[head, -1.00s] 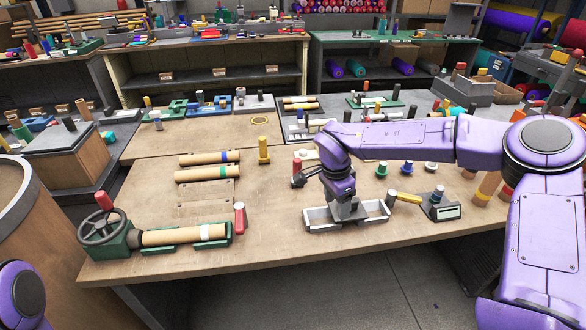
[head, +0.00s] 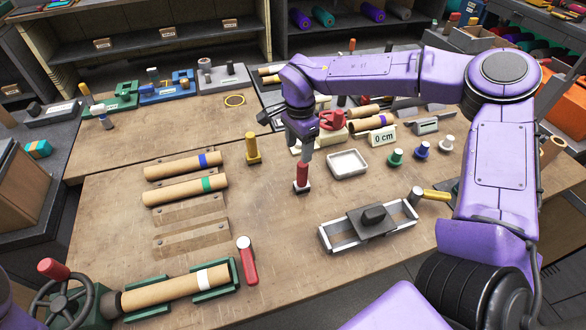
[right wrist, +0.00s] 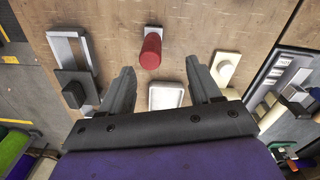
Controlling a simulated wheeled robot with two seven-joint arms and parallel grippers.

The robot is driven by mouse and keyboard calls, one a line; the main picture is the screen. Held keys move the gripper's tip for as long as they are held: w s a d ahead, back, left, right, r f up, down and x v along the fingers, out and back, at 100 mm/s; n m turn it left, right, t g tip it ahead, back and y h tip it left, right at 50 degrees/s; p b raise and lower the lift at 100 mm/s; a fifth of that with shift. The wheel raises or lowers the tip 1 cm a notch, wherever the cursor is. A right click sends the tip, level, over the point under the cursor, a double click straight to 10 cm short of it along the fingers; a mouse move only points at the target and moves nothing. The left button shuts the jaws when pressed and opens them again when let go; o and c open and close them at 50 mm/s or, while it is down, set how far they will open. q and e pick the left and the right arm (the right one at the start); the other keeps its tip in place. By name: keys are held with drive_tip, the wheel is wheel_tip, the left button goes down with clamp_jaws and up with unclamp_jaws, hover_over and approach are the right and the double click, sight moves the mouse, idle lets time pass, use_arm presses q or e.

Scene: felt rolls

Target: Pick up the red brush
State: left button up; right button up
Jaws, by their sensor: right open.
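The red brush (head: 302,174) stands upright on the wooden table, with a red handle and a pale base. In the right wrist view its red handle (right wrist: 151,52) is ahead of the fingers, near their middle. My right gripper (head: 304,150) is open and empty, just above the handle in the head view. Its two fingers also show in the right wrist view (right wrist: 163,85), apart, with nothing between them. My left gripper is out of view.
A white-framed tray with a dark handled block (head: 372,219) lies to the right front. A small white tray (head: 348,163) is right of the brush. A yellow peg (head: 252,149) stands to the left. Another red-handled tool (head: 247,265) lies front left.

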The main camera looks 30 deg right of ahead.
sight(303, 170)
drive_tip(key=shift+s+f, duration=0.4)
drive_tip(key=shift+f, duration=0.25)
drive_tip(key=shift+s+f, duration=0.4)
drive_tip(key=shift+f, duration=0.2)
drive_tip(key=shift+s+f+p, duration=0.3)
drive_tip(key=shift+p, duration=0.05)
drive_tip(key=f, duration=0.2)
drive_tip(key=f+p, duration=0.1)
drive_tip(key=w+f, duration=0.1)
drive_tip(key=f, duration=0.1)
drive_tip(key=shift+d+f+p, duration=0.3)
drive_tip(key=shift+f, duration=0.05)
drive_tip(key=shift+s, duration=0.2)
drive_tip(key=shift+r, duration=0.1)
drive_tip(key=shift+c, duration=0.9)
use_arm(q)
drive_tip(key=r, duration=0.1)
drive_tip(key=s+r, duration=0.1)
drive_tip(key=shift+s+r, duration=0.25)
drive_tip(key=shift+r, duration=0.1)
use_arm(e)
drive_tip(key=c, duration=1)
